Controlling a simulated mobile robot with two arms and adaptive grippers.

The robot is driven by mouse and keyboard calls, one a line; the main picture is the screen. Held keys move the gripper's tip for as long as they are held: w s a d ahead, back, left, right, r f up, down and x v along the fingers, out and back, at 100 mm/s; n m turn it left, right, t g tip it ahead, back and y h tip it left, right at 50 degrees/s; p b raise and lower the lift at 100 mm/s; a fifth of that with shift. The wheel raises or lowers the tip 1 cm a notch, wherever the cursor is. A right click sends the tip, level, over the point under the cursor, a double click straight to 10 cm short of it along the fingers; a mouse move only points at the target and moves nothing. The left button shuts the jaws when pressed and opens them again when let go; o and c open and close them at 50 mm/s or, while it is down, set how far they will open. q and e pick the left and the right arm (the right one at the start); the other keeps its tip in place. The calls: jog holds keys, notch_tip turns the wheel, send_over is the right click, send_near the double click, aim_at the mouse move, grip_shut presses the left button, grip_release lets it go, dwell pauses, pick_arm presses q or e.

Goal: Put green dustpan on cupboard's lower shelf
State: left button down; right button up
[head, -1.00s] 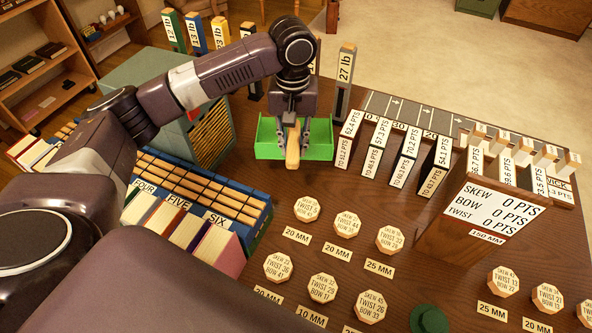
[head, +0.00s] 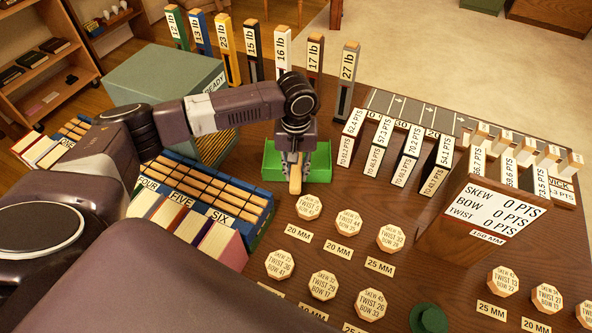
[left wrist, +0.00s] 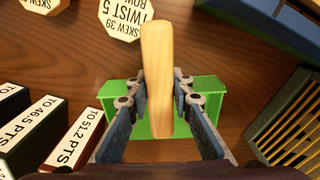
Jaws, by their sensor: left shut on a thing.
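The green dustpan (head: 319,167) is near the middle of the desk in the head view, with its pale wooden handle (head: 295,183) pointing towards me. My left gripper (head: 294,165) comes down over it and is shut on the handle. In the left wrist view the handle (left wrist: 157,75) lies between the two fingers, with the green pan (left wrist: 206,108) behind them. I cannot tell whether the pan touches the desk. A wooden shelf unit (head: 75,49) stands at the upper left; I cannot tell whether it is the cupboard. My right gripper is not in view.
A grey-green box (head: 160,72) and a blue rack (head: 264,190) stand left of the dustpan. Several weight-labelled posts (head: 348,80) stand behind it. Upright labelled blocks (head: 383,140) are to its right, and octagonal tiles (head: 308,207) lie in front. Open floor (head: 460,60) lies beyond the desk.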

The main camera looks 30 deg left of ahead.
pick_arm(q)
jog(key=shift+r, duration=0.1)
jog(key=c, duration=1.7)
grip_release()
